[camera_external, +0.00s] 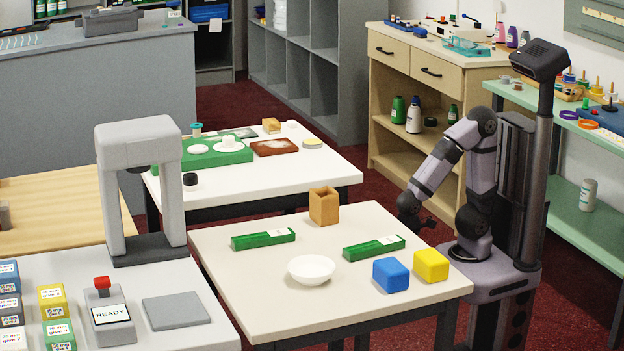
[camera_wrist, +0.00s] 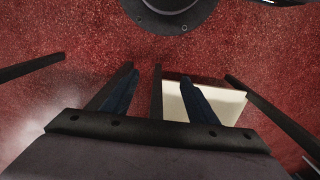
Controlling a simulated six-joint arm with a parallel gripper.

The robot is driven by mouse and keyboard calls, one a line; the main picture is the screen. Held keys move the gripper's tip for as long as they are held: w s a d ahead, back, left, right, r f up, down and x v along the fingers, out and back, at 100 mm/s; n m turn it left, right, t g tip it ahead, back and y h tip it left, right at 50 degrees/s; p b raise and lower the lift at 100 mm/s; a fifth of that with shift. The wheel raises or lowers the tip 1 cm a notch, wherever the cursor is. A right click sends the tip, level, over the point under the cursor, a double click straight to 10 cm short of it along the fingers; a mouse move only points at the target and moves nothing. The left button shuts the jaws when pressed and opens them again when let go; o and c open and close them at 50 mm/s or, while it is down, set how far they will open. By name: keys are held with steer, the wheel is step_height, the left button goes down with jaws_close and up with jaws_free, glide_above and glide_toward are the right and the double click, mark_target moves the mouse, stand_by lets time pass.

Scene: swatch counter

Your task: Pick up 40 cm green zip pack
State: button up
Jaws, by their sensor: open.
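Two long green packs with white labels lie on the white table (camera_external: 235,290). One green pack (camera_external: 263,239) is at the left, behind the bowl. The other green pack (camera_external: 374,248) is at the right, nearer my arm. Their labels are too small to read, so I cannot tell which is the 40 cm one. My gripper (camera_external: 428,222) is open and empty, beyond the table's right edge and apart from both packs. In the wrist view my gripper (camera_wrist: 158,90) is over red carpet, and neither pack shows.
A white bowl (camera_external: 312,270), a blue cube (camera_external: 391,275), a yellow cube (camera_external: 431,265) and an open orange-brown box (camera_external: 323,206) stand on the same table. A pale table corner (camera_wrist: 222,105) shows in the wrist view. The table's front left is clear.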

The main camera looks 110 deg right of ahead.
steer(key=w+a+r+m+y+p, duration=0.15)
steer(key=a+r+p, duration=0.25)
steer(key=r+p, duration=0.5)
steer(key=w+a+r+y+p, duration=0.25)
steer(key=r+p, duration=0.55)
steer(key=r, duration=0.4)
steer(key=w+a+r+m+y+p, duration=0.15)
steer(key=a+r+p, duration=0.25)
steer(key=r+p, duration=0.5)
steer(key=w+a+r+n+t+p, duration=0.3)
steer(key=w+r+p, duration=0.4)
steer(key=w+r, duration=0.55)
steer(key=t+h+b, duration=0.3)
steer(key=t+h, duration=0.2)
steer(key=t, duration=0.5)
glide_toward(249, 237)
steer(key=w+r, duration=0.4)
steer(key=shift+w+a+r, duration=0.1)
steer(key=shift+a, duration=0.05)
steer(key=shift+w+a+r+t+h, duration=0.1)
steer(key=shift+w+t+h, duration=0.2)
steer(key=shift+w, duration=0.15)
steer(key=shift+f, duration=2.15)
steer(key=f, duration=0.1)
steer(key=w+f, duration=0.1)
steer(key=f, duration=0.1)
steer(key=shift+w+f, duration=0.1)
steer(key=shift+w, duration=0.1)
steer(key=shift+w+f+p, duration=0.3)
steer(key=shift+w, duration=0.4)
